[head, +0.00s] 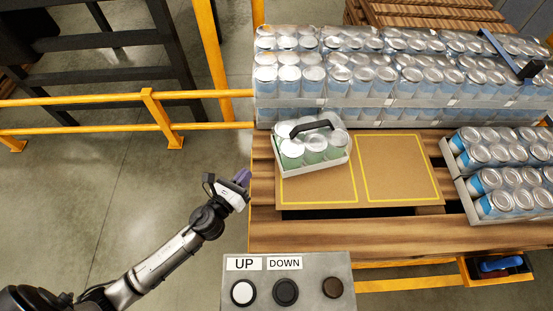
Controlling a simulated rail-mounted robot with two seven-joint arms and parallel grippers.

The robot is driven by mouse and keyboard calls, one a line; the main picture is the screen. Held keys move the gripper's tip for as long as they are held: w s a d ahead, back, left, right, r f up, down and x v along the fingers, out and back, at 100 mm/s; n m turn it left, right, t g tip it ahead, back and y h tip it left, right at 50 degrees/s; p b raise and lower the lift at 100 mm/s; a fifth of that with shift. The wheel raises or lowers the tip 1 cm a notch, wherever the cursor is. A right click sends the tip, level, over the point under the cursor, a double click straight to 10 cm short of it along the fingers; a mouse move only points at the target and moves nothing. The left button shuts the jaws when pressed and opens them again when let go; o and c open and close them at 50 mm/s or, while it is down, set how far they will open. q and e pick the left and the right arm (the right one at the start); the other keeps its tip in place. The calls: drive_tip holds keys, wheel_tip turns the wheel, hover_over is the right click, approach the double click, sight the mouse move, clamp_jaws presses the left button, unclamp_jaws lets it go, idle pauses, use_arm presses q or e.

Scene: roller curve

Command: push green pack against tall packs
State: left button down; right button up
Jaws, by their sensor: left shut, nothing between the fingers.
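The green pack (313,158) is a small pack of cans with green sides, a grey tray and a black handle. It sits slightly turned on the left part of the brown cardboard sheet (400,165), over a yellow outline. The tall packs (340,84) are stacked trays of wrapped cans right behind it. The green pack's back edge is close to them; I cannot tell if they touch. My left gripper (242,178) has purple fingertips, is shut and empty, and is at the pallet's left edge, left of and apart from the green pack. My right gripper is not in view.
Blue-can packs (503,160) stand on the right of the wooden pallet (300,228). A button panel (288,283) labelled UP and DOWN is at the front. Yellow rails (90,100) run along the left. The right yellow outline on the cardboard is bare.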

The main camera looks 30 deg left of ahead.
use_arm(q)
wheel_tip(320, 180, down, 2)
drive_tip(key=m+h+b, duration=0.1)
drive_tip(key=m, duration=0.2)
approach(281, 143)
drive_tip(key=w, duration=0.5)
drive_tip(key=shift+w+d+f+b, duration=0.1)
drive_tip(key=shift+w+d+b, duration=0.15)
drive_tip(key=shift+d+b, duration=0.1)
drive_tip(key=shift+w+d, duration=0.1)
drive_tip(key=shift+w, duration=0.85)
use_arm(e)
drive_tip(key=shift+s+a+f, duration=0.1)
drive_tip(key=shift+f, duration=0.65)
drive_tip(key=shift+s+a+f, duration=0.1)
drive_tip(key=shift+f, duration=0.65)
use_arm(q)
drive_tip(key=w, duration=0.4)
drive_tip(key=shift+w+d+b, duration=0.1)
drive_tip(key=shift+d+b, duration=0.2)
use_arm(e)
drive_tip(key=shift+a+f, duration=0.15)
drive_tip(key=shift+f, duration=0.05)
use_arm(q)
drive_tip(key=shift+h, duration=0.3)
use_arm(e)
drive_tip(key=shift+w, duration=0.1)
